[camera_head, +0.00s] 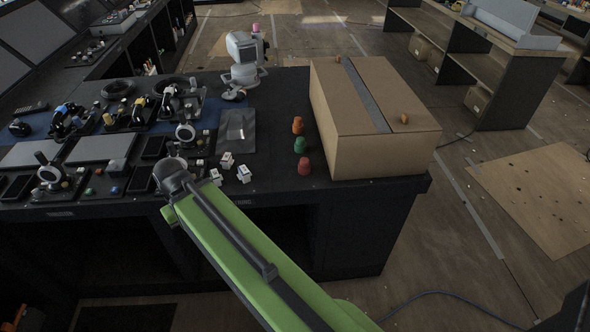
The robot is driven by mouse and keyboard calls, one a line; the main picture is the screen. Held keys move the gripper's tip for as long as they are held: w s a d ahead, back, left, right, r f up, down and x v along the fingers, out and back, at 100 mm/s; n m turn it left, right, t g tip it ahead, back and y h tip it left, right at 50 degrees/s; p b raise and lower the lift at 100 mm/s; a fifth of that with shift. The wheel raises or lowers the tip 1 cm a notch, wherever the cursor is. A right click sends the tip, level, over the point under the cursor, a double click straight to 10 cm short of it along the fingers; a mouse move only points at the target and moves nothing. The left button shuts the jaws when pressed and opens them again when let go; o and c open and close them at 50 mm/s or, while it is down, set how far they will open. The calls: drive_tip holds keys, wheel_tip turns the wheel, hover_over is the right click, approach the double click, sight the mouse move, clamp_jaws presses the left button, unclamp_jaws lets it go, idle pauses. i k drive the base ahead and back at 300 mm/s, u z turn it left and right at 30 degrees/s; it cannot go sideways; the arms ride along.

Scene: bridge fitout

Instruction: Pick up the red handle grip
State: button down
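The red handle grip (304,167) is a small, knob-like piece on the dark console top, near its front edge. It stands just left of the cardboard box, apart from it as far as I can tell. A green grip (300,146) and an orange grip (297,125) stand in a row behind it. My green arm reaches in from the lower right to a grey joint at the console's front edge, left of the red grip. My gripper's fingers do not show.
A large taped cardboard box (375,141) fills the console's right end. Small white blocks (244,174) lie left of the grips. Levers, panels and a white jointed device (244,60) occupy the left and back. Console top between the blocks and red grip is clear.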

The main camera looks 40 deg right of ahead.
sight(304, 165)
drive_tip(key=u, duration=0.15)
drive_tip(key=k, duration=1.55)
drive_tip(key=z, duration=0.85)
drive_tip(key=i, duration=2)
drive_tip(key=z, duration=0.05)
drive_tip(key=k, duration=0.9)
